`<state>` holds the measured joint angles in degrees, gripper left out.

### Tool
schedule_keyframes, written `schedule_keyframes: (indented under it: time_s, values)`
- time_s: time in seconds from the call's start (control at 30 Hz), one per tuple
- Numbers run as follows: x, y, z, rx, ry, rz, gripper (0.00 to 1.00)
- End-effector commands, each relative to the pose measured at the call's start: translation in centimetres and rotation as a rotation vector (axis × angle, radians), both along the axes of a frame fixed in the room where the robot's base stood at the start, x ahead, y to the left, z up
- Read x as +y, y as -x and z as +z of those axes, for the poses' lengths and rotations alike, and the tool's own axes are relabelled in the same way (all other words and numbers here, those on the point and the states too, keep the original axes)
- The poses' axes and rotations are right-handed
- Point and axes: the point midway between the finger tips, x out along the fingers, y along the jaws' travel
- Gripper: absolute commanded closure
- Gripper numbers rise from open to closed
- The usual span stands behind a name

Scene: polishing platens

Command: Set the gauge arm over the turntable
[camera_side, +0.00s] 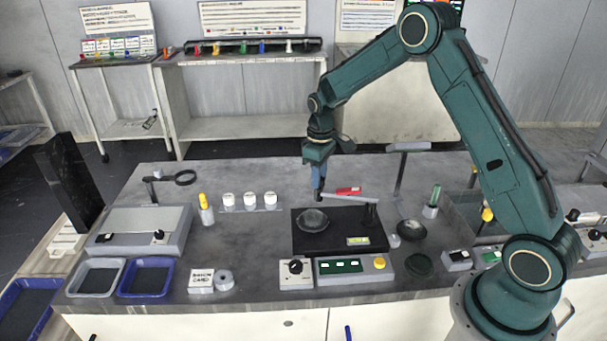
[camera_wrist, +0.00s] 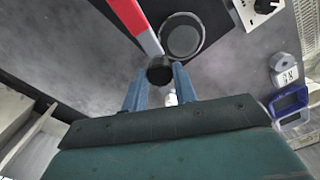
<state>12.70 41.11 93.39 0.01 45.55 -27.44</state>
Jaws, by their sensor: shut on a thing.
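In the wrist view the bar (camera_wrist: 150,44) ends in a dark round knob (camera_wrist: 160,71) near the disc's edge. My gripper (camera_side: 318,194) points down behind the turntable. Its blue fingers (camera_wrist: 160,82) are shut on the knob. The grip itself is too small to see clearly in the side view.
White-capped jars (camera_side: 250,200) and a yellow-topped bottle (camera_side: 205,208) stand left. A control panel (camera_side: 352,268) with a yellow knob is in front. Dark round dishes (camera_side: 411,231) lie right of the base.

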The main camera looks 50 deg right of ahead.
Motion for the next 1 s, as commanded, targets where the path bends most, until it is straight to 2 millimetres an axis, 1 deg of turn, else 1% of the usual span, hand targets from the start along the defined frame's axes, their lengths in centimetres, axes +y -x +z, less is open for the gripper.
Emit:
schedule_keyframes:
  time_s: [0.03,0.1,0.33,0.57,0.93,0.97,1.0]
  values:
    - [0.7,0.3,0.1,-0.002,-0.001,0.042,1.0]
    - [1.3,0.7,0.1,-0.002,-0.001,0.097,1.0]
    - [2.7,1.9,0.1,-0.003,0.0,0.224,1.0]
    - [3.2,2.4,0.1,-0.002,0.0,0.279,1.0]
    - [3.4,2.6,0.1,0.001,-0.003,0.288,1.0]
    - [3.4,2.6,0.1,0.001,-0.003,0.288,0.7]
    - [3.4,2.6,0.1,0.002,-0.004,0.288,0.62]
